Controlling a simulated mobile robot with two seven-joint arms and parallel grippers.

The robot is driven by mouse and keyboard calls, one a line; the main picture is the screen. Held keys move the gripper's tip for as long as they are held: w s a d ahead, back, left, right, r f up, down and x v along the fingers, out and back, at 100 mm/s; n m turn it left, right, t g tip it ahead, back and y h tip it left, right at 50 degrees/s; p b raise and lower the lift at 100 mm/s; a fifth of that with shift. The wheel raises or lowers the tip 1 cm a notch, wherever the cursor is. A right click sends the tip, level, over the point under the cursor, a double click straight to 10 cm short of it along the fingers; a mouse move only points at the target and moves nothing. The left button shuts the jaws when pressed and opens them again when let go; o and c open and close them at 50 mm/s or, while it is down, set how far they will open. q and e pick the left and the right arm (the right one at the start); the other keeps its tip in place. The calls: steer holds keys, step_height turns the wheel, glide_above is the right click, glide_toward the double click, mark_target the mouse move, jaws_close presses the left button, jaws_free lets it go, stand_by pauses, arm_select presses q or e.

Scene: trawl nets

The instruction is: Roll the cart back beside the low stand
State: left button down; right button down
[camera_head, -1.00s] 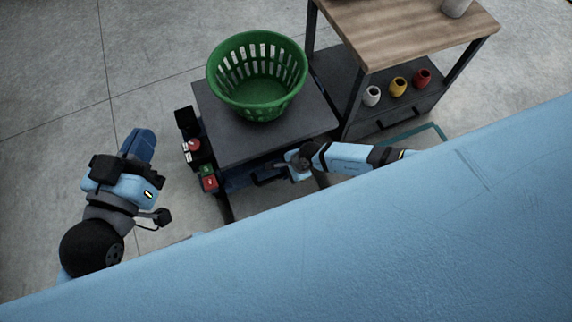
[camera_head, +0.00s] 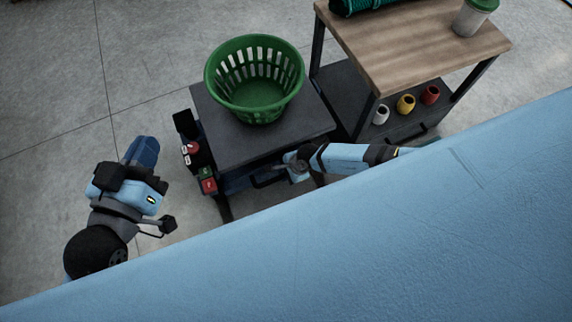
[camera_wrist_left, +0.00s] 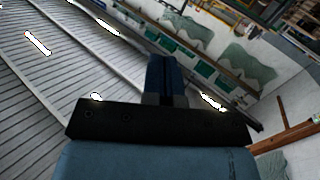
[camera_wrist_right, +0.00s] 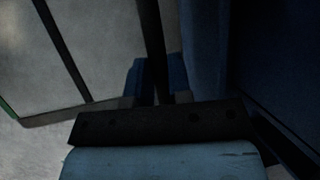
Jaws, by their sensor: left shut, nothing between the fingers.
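The cart (camera_head: 222,142) has a dark flat top, with a green slatted basket (camera_head: 258,105) standing on it. My right gripper (camera_wrist_right: 157,85) is at the cart's near side; in the right wrist view a dark bar, the cart's handle (camera_wrist_right: 152,40), runs between its fingers. In the head view its fingertips are hard to make out. The low stand appears to be the wooden-topped one (camera_head: 415,50) right of the cart, close to its right side. My left gripper (camera_head: 143,152) is shut and empty, left of the cart; its closed fingers also show in the left wrist view (camera_wrist_left: 166,80).
Red and green buttons (camera_head: 208,180) sit on the cart's left side. White, yellow (camera_head: 406,104) and red pots stand on the stand's lower shelf; a lidded jar (camera_head: 474,18) and green netting (camera_head: 360,4) are on its top. Grey floor (camera_head: 50,90) is clear at left.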

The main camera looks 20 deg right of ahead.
arm_select(q)
steer(key=shift+w+f, duration=0.1)
arm_select(e)
steer(key=c, duration=1.1)
jaws_free()
steer(key=shift+w, duration=0.3)
steer(key=shift+o, duration=0.2)
steer(key=shift+s+d+r+p, duration=0.1)
steer(key=shift+d+r+p, duration=0.05)
steer(key=shift+r+p, duration=0.25)
arm_select(q)
step_height(320, 180, up, 9)
steer(key=n+t+p, duration=0.1)
steer(key=t+p, duration=0.2)
steer(key=p, duration=0.3)
steer(key=shift+s+a+r+t, duration=0.2)
steer(key=shift+s+a+t, duration=0.05)
steer(key=shift+a+t, duration=0.15)
arm_select(e)
steer(key=v, duration=1.3)
arm_select(q)
steer(key=shift+d, duration=0.1)
